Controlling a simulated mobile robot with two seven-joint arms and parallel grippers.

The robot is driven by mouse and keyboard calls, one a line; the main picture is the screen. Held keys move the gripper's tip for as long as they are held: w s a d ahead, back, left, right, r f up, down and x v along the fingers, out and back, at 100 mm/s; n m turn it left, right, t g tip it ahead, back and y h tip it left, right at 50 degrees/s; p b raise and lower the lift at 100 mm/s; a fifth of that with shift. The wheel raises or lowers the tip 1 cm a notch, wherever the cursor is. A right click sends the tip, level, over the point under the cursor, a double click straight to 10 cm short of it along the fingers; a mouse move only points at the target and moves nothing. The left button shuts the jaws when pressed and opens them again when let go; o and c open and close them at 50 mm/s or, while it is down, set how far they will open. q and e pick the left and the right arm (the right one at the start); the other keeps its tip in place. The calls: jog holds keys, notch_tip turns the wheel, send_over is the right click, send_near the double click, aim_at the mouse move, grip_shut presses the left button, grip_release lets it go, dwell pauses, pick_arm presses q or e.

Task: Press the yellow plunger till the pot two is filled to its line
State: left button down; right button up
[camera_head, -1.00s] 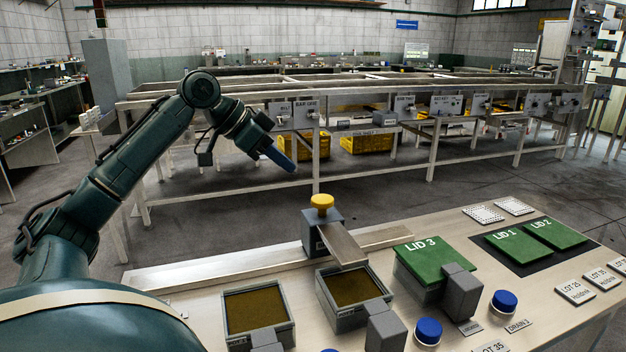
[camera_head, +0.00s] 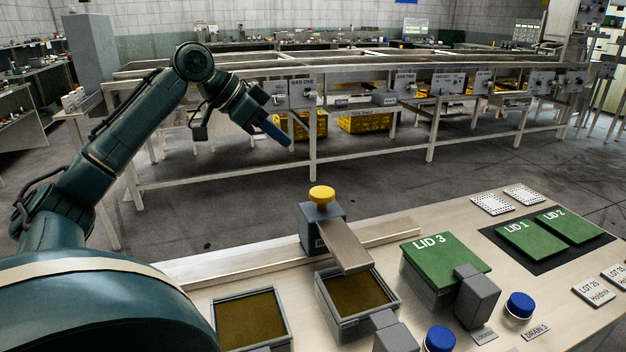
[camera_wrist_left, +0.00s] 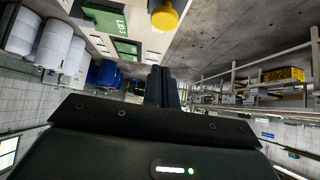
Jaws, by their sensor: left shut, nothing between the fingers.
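The yellow plunger (camera_head: 322,194) stands on a grey dispenser block (camera_head: 322,222) at the bench's far edge. A metal spout (camera_head: 345,247) slopes from the block over the middle open pot (camera_head: 355,295). Brown contents show in that pot and in the open pot to its left (camera_head: 250,318). I cannot read pot numbers or see a fill line. My left gripper (camera_head: 288,141) is shut and empty, raised up and left of the plunger, apart from it. In the left wrist view the shut fingers (camera_wrist_left: 161,86) point toward the bench, with the yellow plunger (camera_wrist_left: 164,18) beyond them. My right gripper is not in view.
A third pot carries green LID 3 (camera_head: 436,256). LID 1 (camera_head: 530,240) and LID 2 (camera_head: 568,226) lie on a dark mat at right. Blue knobs (camera_head: 520,305) and grey blocks (camera_head: 477,296) stand along the bench front. Metal frames with yellow crates (camera_head: 366,122) stand behind, across open floor.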

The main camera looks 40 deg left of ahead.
aim_at(311, 193)
pick_arm(q)
jog(key=shift+w, duration=0.1)
